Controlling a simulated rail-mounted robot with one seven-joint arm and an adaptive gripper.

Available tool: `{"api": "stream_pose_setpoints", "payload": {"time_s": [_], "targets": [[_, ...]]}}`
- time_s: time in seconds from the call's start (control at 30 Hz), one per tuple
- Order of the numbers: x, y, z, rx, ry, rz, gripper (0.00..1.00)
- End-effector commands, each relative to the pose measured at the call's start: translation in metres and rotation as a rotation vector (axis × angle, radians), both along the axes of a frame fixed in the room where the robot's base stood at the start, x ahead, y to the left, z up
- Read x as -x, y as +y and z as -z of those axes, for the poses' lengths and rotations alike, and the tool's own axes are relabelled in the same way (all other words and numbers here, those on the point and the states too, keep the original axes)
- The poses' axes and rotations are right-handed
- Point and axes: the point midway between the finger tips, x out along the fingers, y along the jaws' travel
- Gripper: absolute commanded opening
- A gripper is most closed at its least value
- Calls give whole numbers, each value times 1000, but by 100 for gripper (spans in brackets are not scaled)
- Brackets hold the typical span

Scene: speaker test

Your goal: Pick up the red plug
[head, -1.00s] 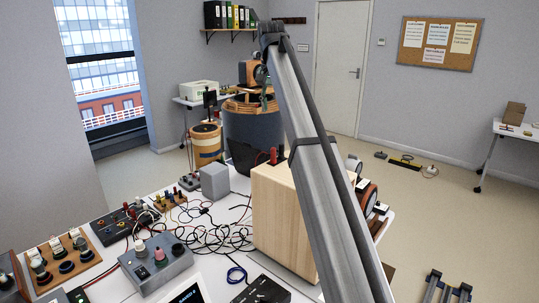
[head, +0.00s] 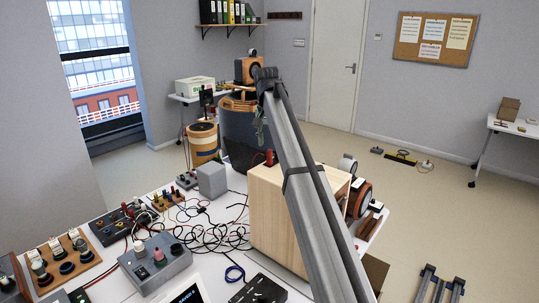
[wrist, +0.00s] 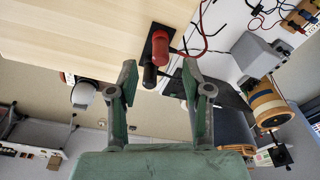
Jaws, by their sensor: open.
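The red plug (wrist: 162,46) stands in a black terminal plate on the edge of a light wooden box in the wrist view. It also shows in the head view (head: 270,156) at the box's back left top corner. A black plug (wrist: 150,75) is beside it. My gripper (wrist: 159,68) is open and empty, with one green-grey finger on each side of the plugs in the picture. The red plug appears just beyond the fingertips; the exact gap cannot be told. In the head view my gripper is small and partly hidden behind my arm.
The wooden box (head: 275,215) stands on a white table crowded with tangled cables (head: 205,235), a grey box (head: 212,180) and a grey instrument (head: 155,262). Open floor lies to the right.

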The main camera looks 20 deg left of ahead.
Motion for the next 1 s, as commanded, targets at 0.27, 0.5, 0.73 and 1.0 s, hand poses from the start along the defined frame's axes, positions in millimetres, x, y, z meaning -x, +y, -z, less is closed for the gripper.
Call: {"api": "stream_pose_setpoints", "payload": {"time_s": [0.27, 0.5, 0.73, 1.0], "targets": [[-5, 0, 31, 0, 1, 0, 49], [-7, 1, 48, 0, -1, 0, 49], [-7, 1, 48, 0, 0, 0, 14], [-7, 1, 47, 0, 0, 0, 0]]}}
